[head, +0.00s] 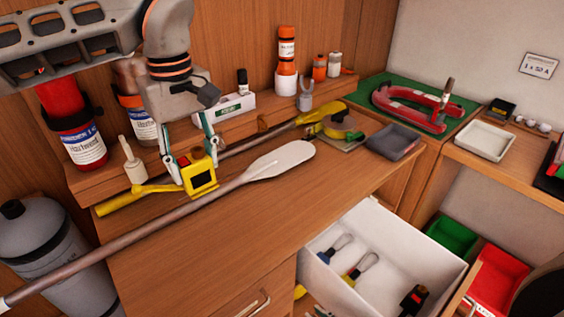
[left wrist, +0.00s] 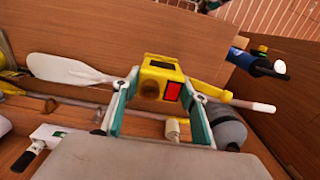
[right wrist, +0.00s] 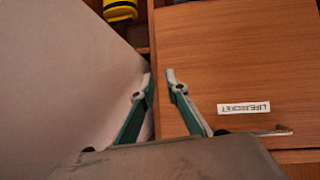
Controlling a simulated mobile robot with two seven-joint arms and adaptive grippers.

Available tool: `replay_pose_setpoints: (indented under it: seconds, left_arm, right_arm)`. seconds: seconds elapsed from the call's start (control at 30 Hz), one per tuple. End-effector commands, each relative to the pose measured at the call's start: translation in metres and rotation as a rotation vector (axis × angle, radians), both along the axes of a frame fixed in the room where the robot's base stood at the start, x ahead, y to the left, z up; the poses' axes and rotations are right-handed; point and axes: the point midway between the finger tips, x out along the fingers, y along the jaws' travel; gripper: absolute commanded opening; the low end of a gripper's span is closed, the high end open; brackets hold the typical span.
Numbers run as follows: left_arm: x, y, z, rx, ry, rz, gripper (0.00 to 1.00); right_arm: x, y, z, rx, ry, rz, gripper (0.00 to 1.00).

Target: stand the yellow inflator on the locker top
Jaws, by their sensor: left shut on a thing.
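The yellow inflator (head: 200,174), a boxy body with a dark screen, is between the fingertips of my left gripper (head: 198,154), which is shut on it. In the left wrist view its yellow body (left wrist: 158,70) shows a red patch, with the fingers on both sides. It is upright, low over the wooden locker top (head: 225,228); I cannot tell whether it touches the wood. My right gripper (right wrist: 160,74) is empty, its fingertips a small gap apart, over a wooden surface with an upside-down "LIFEJACKET" label (right wrist: 243,108).
The white drawer (head: 345,285) stands open in front. Bottles (head: 286,65) line the back shelf. The front wood is clear.

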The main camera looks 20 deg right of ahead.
Motion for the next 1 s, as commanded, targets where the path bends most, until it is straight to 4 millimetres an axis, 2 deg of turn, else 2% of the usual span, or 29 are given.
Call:
replay_pose_setpoints:
  seconds: [0.27,0.37,0.8,1.0]
  left_arm:
    - [0.000,0.000,-0.006,0.000,0.001,0.000,0.17]
    - [-0.001,0.000,-0.023,-0.001,0.004,-0.002,0.17]
    - [-0.001,0.001,-0.128,-0.001,0.005,0.000,0.17]
    - [0.000,0.000,-0.157,-0.002,0.001,0.000,0.17]
  right_arm:
    - [0.001,0.000,0.001,0.001,-0.002,0.000,0.14]
    - [-0.001,0.001,-0.001,0.002,0.002,0.000,0.14]
    - [-0.001,0.001,0.004,0.000,0.003,0.000,0.14]
    - [-0.001,0.000,0.006,0.000,0.002,0.001,0.14]
